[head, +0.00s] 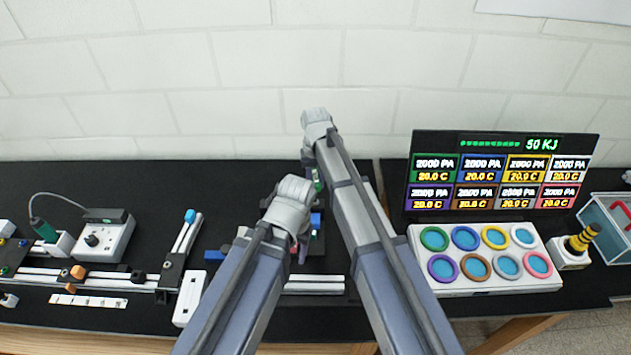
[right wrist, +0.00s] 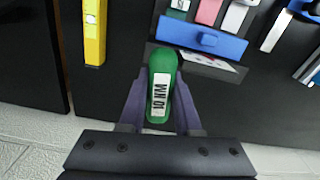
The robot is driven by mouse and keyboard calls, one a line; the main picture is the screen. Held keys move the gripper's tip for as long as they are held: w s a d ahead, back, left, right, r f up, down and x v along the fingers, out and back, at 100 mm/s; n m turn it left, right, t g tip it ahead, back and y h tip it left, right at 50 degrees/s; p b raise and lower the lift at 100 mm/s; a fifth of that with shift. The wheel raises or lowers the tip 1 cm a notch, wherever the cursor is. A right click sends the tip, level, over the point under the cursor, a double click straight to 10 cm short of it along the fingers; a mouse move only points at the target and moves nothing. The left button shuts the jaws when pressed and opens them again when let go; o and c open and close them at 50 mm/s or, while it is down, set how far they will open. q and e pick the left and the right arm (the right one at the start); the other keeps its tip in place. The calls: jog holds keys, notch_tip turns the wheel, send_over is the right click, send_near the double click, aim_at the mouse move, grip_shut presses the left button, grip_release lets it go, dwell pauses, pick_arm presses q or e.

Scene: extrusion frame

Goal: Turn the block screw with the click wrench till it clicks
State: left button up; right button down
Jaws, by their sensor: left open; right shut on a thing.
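The click wrench (right wrist: 161,80) has a green handle with a white printed label. My right gripper (right wrist: 160,112) is shut on this handle, one finger on each side. In the head view my right gripper (head: 315,180) is over the back middle of the black bench, mostly hidden by its own arm. My left gripper (head: 302,247) is open, lower and nearer, beside a blue part (head: 315,222). I cannot make out the block screw; the arms cover much of that spot. I cannot tell whether the wrench touches a screw.
A blue holder (right wrist: 203,37) with coloured pieces is beyond the wrench, and a yellow bar (right wrist: 95,30) stands left of it. Aluminium profiles (head: 312,286) lie in front. A grey control box (head: 104,238) is left; a display (head: 500,172) and a tray of coloured rings (head: 490,285) are right.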

aim_at(316, 176)
jog(key=shift+m, duration=0.5)
jog(key=shift+m, duration=0.8)
jog(key=shift+n, duration=1.1)
jog(key=shift+r, duration=0.1)
jog(key=shift+r+p, duration=1.4)
jog(key=shift+p, duration=0.1)
